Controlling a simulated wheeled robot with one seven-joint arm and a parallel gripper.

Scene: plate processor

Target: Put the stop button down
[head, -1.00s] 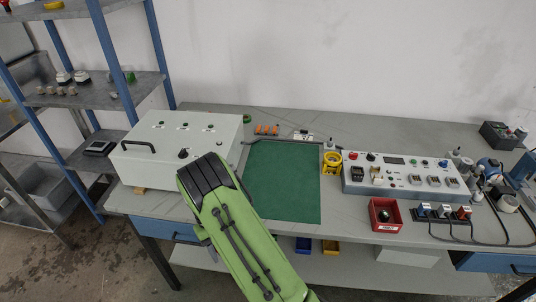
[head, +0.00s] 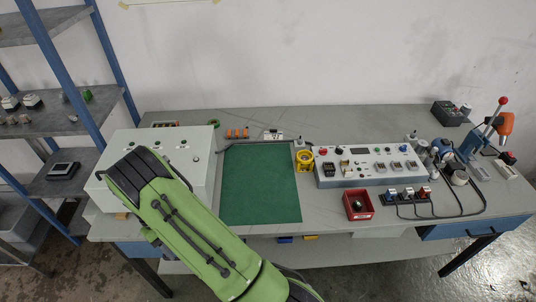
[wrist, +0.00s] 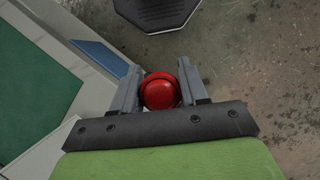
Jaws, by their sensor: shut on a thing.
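The stop button (wrist: 158,93) is a round red cap, seen from above in the wrist view. My gripper (wrist: 160,73) is shut on it, with one grey finger on each side. In the wrist view the button is beyond the table's edge, with the concrete floor in view below. The button's lower part is hidden. In the head view my green arm covers the gripper and the button, in front of the white control box (head: 203,150).
The green mat (head: 260,185) on the grey table is bare. Right of it are a yellow part (head: 304,161), a control panel (head: 345,180) and a red bin (head: 348,207). A shelf rack (head: 75,130) with small parts stands at the left.

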